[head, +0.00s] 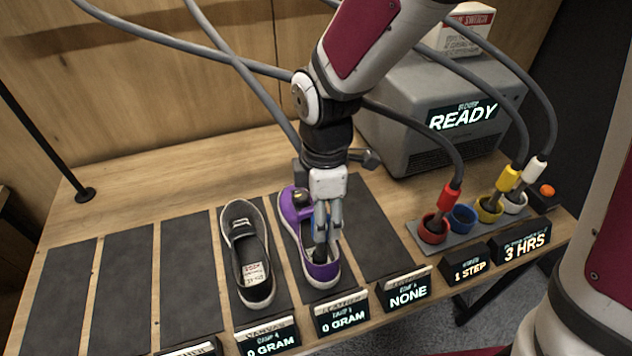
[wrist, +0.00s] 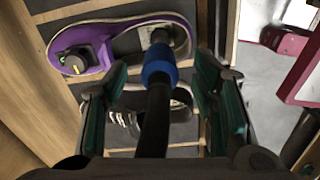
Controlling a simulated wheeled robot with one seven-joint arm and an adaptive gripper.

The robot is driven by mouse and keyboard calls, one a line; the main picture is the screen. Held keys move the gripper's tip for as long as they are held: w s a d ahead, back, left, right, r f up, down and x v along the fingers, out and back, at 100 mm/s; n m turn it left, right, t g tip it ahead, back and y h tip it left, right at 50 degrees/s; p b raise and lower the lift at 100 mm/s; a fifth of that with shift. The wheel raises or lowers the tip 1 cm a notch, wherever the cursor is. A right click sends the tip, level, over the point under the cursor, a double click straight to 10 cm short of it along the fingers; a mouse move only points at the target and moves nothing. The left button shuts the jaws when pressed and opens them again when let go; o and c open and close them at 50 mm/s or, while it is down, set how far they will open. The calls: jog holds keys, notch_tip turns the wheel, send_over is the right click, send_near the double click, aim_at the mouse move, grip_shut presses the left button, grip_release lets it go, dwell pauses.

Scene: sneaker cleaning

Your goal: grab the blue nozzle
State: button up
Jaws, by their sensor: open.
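The blue nozzle (wrist: 158,72) has a blue collar and a dark hose in the wrist view, and its tip points into the purple shoe (wrist: 115,42). In the head view the purple shoe (head: 324,270) lies on a dark mat, and the nozzle is mostly hidden by my gripper (head: 326,222), which is right above the shoe. In the wrist view my gripper (wrist: 160,88) is open, with one finger on each side of the nozzle and hose. I see gaps between the fingers and the nozzle.
A black shoe (head: 247,255) lies left of the purple one. Red (head: 450,196), yellow (head: 508,179) and white nozzles (head: 536,168) stand in holders at right; the blue holder (head: 461,218) is empty. A grey blower (head: 410,105) stands behind. Hoses hang around my arm.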

jog(key=shift+a+f, duration=0.1)
jog(key=shift+f, duration=1.8)
grip_shut()
